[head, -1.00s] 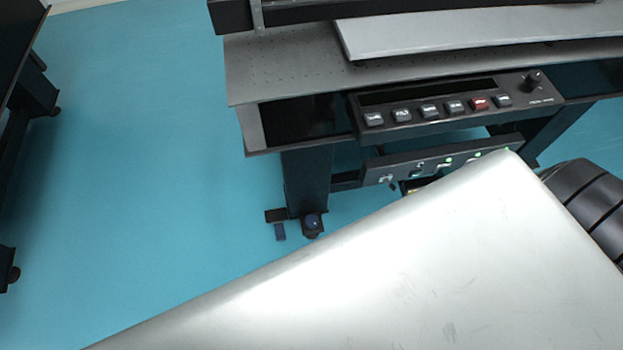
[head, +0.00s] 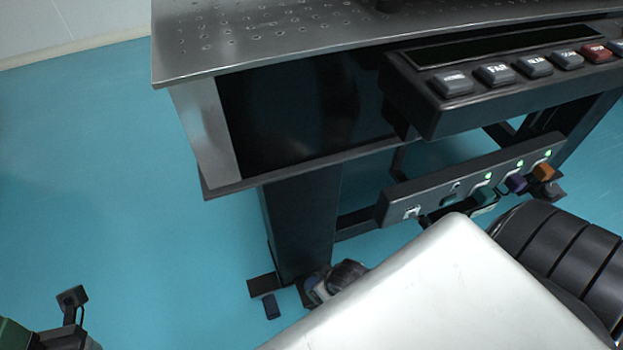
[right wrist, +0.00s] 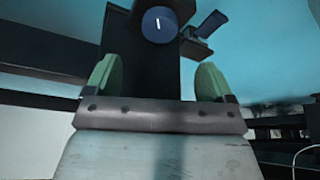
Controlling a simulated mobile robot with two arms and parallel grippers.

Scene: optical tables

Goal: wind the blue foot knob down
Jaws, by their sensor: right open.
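The blue foot knob (right wrist: 158,25) is round with a white mark on its face. In the right wrist view it lies at the top, beyond my fingertips and roughly centred between them. In the head view the knob (head: 311,290) is at the bottom of the near table leg, partly hidden by my right wrist parts. My right gripper (right wrist: 157,75) is open, its two green fingers apart with nothing between them. What seems to be my left gripper (head: 50,338) is cut off at the lower left of the head view; its jaws cannot be read.
A small blue tab (head: 271,306) sits beside the knob, also in the wrist view (right wrist: 213,23). The dark table leg (head: 303,225) rises behind it. Above are the perforated tabletop (head: 270,35), a button panel (head: 440,105) and a socket strip (head: 400,205). Floor at left is clear.

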